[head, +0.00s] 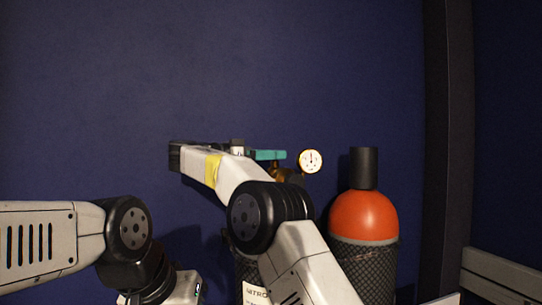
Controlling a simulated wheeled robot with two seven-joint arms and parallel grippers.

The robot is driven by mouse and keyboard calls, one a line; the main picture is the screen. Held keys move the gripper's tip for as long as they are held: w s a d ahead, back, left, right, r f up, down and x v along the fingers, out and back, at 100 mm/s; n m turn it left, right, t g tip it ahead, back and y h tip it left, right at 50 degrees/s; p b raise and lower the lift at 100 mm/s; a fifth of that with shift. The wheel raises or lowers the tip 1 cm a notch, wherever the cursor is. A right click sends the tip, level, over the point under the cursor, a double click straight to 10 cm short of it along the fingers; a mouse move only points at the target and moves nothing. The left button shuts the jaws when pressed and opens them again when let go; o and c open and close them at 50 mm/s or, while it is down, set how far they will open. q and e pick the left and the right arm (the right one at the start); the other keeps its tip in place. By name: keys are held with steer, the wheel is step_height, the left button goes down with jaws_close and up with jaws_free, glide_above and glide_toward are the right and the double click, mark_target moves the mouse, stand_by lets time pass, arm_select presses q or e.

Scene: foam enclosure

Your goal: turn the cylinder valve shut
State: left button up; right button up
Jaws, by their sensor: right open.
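The valve's teal handle (268,155) shows near the middle of the head view, above a brass valve body (278,171). A round white gauge (311,161) is to its right. The cylinder below (243,270) is dark, with a white label reading "NITRO"; my right arm hides much of it. My right gripper (206,150) is just left of the handle, seen from behind, with its jaws apart. I see nothing held in it. Whether a finger touches the handle I cannot tell. My left arm shows at the lower left; its gripper is out of view.
An orange-topped cylinder (363,216) with a black cap and a dark meshed body stands on the right, close to my right arm. A dark blue wall (120,80) is behind. A dark post (447,130) and a grey rail (500,275) are at the right.

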steer(key=shift+r, duration=1.75)
steer(key=s+r, duration=0.1)
steer(key=s, duration=1.5)
steer(key=shift+d+r, duration=0.2)
steer(key=shift+r, duration=0.05)
